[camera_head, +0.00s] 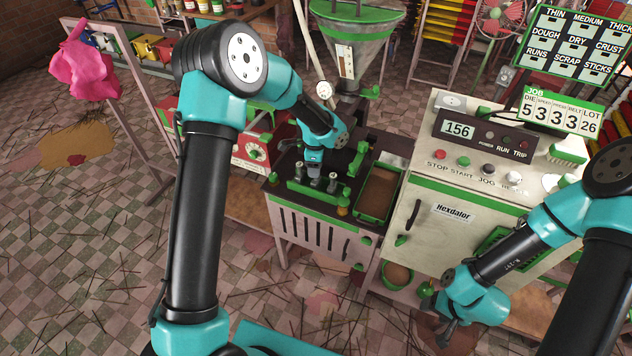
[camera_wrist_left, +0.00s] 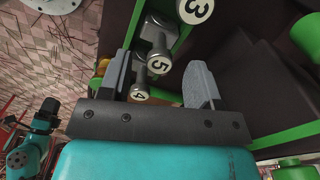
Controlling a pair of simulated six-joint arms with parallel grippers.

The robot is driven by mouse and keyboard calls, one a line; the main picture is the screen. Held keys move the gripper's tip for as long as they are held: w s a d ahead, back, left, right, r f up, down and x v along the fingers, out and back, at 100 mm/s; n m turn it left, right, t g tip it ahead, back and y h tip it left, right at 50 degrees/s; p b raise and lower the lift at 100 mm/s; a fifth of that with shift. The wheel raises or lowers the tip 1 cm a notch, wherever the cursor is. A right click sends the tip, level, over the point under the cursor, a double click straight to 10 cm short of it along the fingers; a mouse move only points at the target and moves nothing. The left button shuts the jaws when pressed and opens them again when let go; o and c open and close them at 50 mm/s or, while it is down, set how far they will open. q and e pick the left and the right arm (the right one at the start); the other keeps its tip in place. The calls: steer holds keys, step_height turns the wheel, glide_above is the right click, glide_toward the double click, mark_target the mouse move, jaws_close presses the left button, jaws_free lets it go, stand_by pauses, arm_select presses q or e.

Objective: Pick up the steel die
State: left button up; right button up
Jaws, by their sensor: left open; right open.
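Steel dies with numbered round ends show in the left wrist view: one marked 5 (camera_wrist_left: 158,58), one marked 4 (camera_wrist_left: 140,92) and one marked 3 (camera_wrist_left: 194,10). In the head view, small steel dies (camera_head: 332,183) stand in a green rack (camera_head: 312,194) on the dark machine top. My left gripper (camera_wrist_left: 160,75) is open, with dies 5 and 4 in view between its fingers and die 3 beyond them. I cannot tell whether a finger touches a die. In the head view, the left gripper (camera_head: 314,168) is over the rack. My right gripper (camera_head: 438,318) is low at the right, away from the rack.
A green-rimmed tray (camera_head: 378,192) sits right of the rack. A control cabinet reading 156 (camera_head: 458,131) stands further right. A hopper (camera_head: 352,45) rises behind, and a red scale with a dial (camera_head: 252,151) is at the left.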

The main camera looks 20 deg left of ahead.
arm_select(q)
step_height(320, 180, down, 2)
steer(key=shift+f, duration=0.1)
stand_by(0.4)
jaws_close()
stand_by(0.4)
